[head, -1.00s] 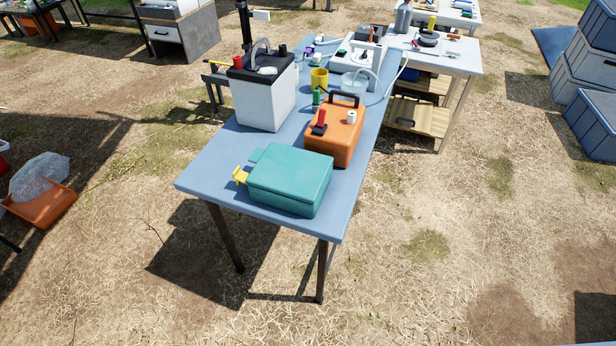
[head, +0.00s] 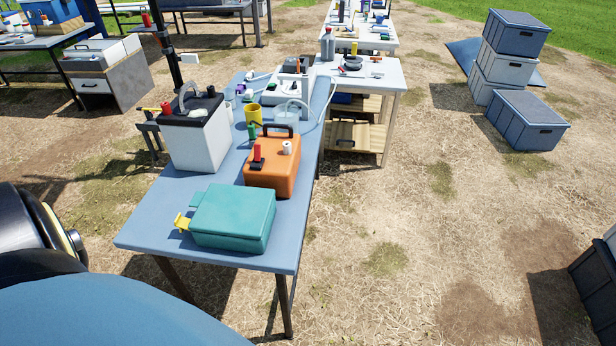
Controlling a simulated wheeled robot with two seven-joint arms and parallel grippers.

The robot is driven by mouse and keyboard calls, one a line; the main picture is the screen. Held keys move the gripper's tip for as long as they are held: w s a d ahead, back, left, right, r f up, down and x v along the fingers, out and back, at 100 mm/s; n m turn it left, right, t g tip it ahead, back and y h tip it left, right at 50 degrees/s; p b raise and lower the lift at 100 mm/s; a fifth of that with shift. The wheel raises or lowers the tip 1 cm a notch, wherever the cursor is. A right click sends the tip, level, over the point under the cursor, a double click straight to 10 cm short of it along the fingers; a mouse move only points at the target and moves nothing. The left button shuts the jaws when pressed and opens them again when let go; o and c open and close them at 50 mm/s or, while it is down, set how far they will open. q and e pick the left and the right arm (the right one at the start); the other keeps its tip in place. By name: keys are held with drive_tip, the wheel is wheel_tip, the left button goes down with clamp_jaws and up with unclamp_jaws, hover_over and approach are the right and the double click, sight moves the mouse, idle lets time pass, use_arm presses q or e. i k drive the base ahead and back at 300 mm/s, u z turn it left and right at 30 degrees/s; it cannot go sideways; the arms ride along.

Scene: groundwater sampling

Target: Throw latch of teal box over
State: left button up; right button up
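The teal box (head: 232,218) lies with its lid shut near the front end of the blue table (head: 150,232). Its yellow latch (head: 182,222) sticks out from the box's left side, beside a teal tab at the upper left. Part of my own body fills the lower left of the head view, apart from the box. Neither of my grippers shows.
An orange case (head: 272,172) with a black handle stands just behind the teal box. A white box with a black top (head: 197,140) stands behind at left. Bare straw ground lies right of the table. Stacked crates (head: 515,62) stand farther right.

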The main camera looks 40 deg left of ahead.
sight(182, 222)
drive_tip(key=z, duration=0.25)
drive_tip(key=i, duration=1.9)
drive_tip(key=u, duration=2.9)
